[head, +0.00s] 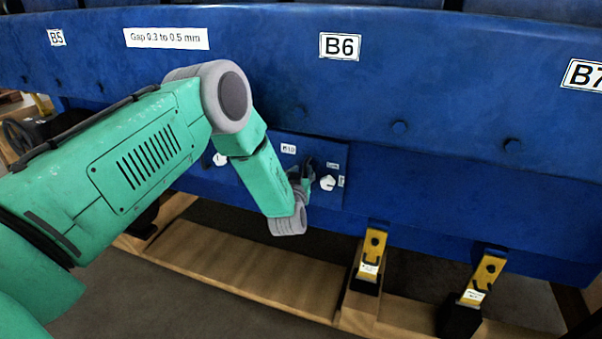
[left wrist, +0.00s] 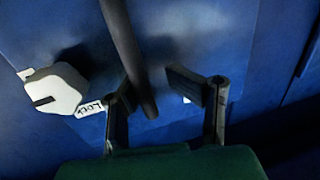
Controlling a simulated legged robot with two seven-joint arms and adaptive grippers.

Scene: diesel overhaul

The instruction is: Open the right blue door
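The right blue door (head: 335,200) is a flat panel low on the blue engine side, and it looks shut. A white knob (head: 327,183) sits on it; the knob also shows in the left wrist view (left wrist: 55,88), beside a label reading LOCK (left wrist: 90,108). My left gripper (head: 305,175) is at the door, just left of this knob. In the left wrist view its fingers (left wrist: 158,95) are apart, with a dark bar-shaped handle (left wrist: 125,45) between them, nearer the left finger. A gap shows between the bar and the right finger. My right gripper is not in view.
A second white knob (head: 219,159) is to the left, partly beside my arm. Labels B5 (head: 56,38), B6 (head: 340,46) and B7 (head: 584,75) mark the upper blue casing. Below are a wooden beam (head: 240,268) and two yellow brackets (head: 373,252) (head: 486,275).

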